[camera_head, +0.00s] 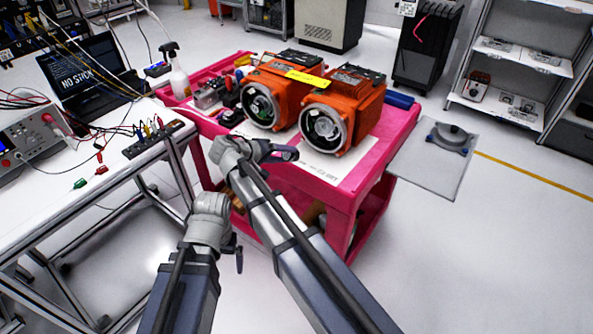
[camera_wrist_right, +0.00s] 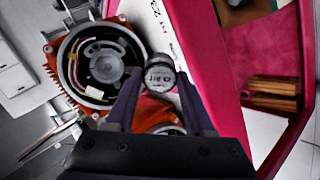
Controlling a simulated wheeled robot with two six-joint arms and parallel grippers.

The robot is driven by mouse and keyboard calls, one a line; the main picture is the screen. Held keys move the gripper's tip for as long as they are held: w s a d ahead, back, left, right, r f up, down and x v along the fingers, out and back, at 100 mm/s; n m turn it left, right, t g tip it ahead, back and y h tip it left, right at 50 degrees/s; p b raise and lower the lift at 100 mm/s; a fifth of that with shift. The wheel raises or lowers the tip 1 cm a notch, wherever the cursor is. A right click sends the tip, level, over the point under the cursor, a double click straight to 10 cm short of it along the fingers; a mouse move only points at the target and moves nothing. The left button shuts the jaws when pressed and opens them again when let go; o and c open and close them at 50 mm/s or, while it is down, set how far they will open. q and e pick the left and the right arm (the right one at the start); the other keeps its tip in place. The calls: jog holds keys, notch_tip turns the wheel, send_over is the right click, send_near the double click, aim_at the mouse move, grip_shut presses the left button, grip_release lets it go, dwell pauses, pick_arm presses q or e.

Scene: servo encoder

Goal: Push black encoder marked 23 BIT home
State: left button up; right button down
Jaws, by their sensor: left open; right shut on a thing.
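My right gripper (camera_wrist_right: 157,88) is shut on a small round dark encoder (camera_wrist_right: 158,75). Its pale label is too blurred to read surely. In the head view my right gripper (camera_head: 284,153) is in front of the motors, over the cart's front edge. Two orange motors stand on the cart, the left motor (camera_head: 285,72) and the right motor (camera_head: 352,98), round openings facing me. In the right wrist view, one open motor housing (camera_wrist_right: 100,62) with wires inside lies left of the held encoder, apart from it.
The pink cart (camera_head: 375,160) carries a white sheet, a yellow label strip (camera_head: 307,78) and small parts at its left. A workbench (camera_head: 75,200) with a laptop (camera_head: 85,75) and cables is at left.

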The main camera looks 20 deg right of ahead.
aim_at(297, 153)
jog(key=s+d+t+h+b, duration=0.1)
jog(key=b, duration=0.1)
jog(key=d+r+n+t+h+b, duration=0.1)
jog(key=t+b, duration=0.1)
jog(key=s+d+n+t+h+b, duration=0.1)
jog(key=t+b, duration=0.1)
jog(key=shift+s+d+r, duration=0.2)
jog(key=shift+s+r, duration=0.15)
pick_arm(q)
notch_tip(297, 153, down, 9)
jog(key=b, duration=0.1)
jog(key=shift+f, duration=0.15)
pick_arm(e)
jog(key=shift+s+a+r+n+t+h, duration=0.15)
jog(key=shift+r+n+t+h, duration=0.2)
jog(key=shift+r+t, duration=0.25)
pick_arm(q)
jog(key=shift+w+d, duration=0.1)
jog(key=shift+d, duration=0.1)
pick_arm(e)
jog(key=shift+d, duration=0.25)
